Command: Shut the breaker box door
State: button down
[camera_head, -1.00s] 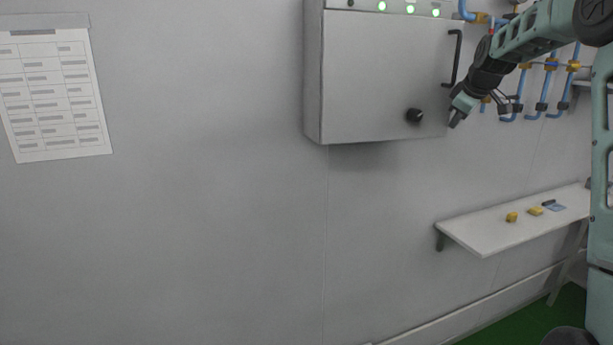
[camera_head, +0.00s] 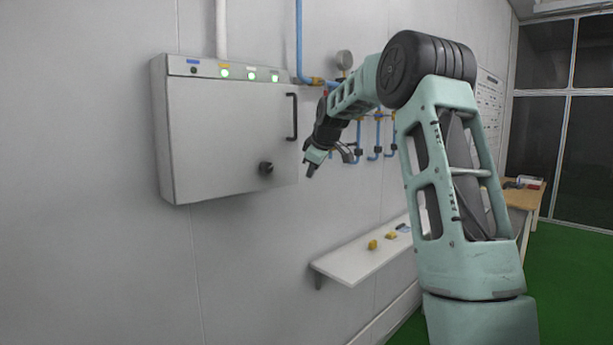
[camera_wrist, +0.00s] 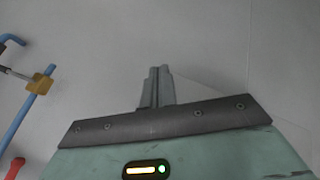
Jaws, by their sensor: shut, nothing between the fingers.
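The grey breaker box (camera_head: 161,130) hangs on the wall at the left in the head view. Its door (camera_head: 225,135) lies flush or nearly flush with the front; I cannot tell whether a thin gap remains. A black bar handle (camera_head: 294,117) is near the door's right edge, with a black knob (camera_head: 266,168) low on the right. My gripper (camera_head: 310,170) is just right of the door's lower right edge, apparently apart from it. In the wrist view my gripper (camera_wrist: 157,72) is shut and empty, before bare wall; the door is not visible there.
Blue pipes (camera_head: 358,132) with yellow fittings run on the wall behind my arm; one pipe (camera_wrist: 25,118) shows in the wrist view. A white shelf (camera_head: 345,268) with small yellow items (camera_head: 373,244) is below my gripper. The wall left of the box is clear.

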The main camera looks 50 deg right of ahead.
jog(key=s+d+r+b, duration=0.3)
jog(key=s+r, duration=0.2)
jog(key=r, duration=0.3)
jog(key=s+a+f+m+t+y+b, duration=0.2)
jog(key=s+a+f+m+t+b, duration=0.15)
jog(key=a+m+b, duration=0.3)
jog(key=p, duration=0.6)
send_near(292, 183)
jog(key=f+x, duration=0.1)
jog(key=x, duration=0.3)
jog(key=shift+w+f+n+g+p, duration=0.1)
jog(key=shift+w+n+g+p, duration=0.2)
jog(key=shift+w+p, duration=0.4)
jog(key=shift+w, duration=0.15)
